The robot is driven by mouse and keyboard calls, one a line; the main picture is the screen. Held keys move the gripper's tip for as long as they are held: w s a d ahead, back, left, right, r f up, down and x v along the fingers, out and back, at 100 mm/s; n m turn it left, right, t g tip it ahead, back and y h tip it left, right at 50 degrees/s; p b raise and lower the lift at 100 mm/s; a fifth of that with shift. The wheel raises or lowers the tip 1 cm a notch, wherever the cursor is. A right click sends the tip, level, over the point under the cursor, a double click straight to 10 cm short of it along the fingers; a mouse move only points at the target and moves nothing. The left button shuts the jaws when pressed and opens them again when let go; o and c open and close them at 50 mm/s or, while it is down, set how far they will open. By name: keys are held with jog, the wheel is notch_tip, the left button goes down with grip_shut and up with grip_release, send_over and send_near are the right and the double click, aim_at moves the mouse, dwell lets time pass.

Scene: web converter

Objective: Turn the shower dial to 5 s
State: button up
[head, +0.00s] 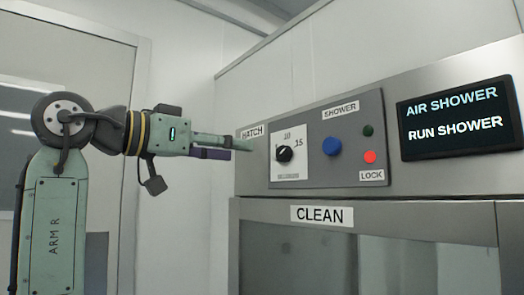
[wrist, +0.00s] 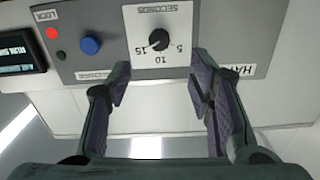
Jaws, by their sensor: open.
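The shower dial (head: 284,154) is a black round knob on a white plate marked 10 and 15 in the head view. In the wrist view, upside down, the dial (wrist: 158,40) has 5, 10 and 15 around it, above the word SECONDS. Its pointer is too small to read surely, though a pale mark seems to lie towards 15. My gripper (head: 241,149) is to the left of the panel, apart from the dial. In the wrist view my gripper (wrist: 162,78) is open and empty, with the dial ahead between the lines of its fingers.
A blue button (head: 332,147) labelled SHOWER, a dark green lamp (head: 367,131) and a lit red LOCK lamp (head: 369,156) sit right of the dial. A screen (head: 456,118) reads AIR SHOWER, RUN SHOWER. A hatch frame (head: 300,214) labelled CLEAN is below. Space before the panel looks clear.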

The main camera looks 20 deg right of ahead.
aim_at(280, 152)
jog(key=p+x, duration=0.2)
jog(key=x, duration=0.8)
jog(key=shift+d+p, duration=0.4)
jog(key=shift+f, duration=0.1)
jog(key=shift+c, duration=0.5)
grip_shut()
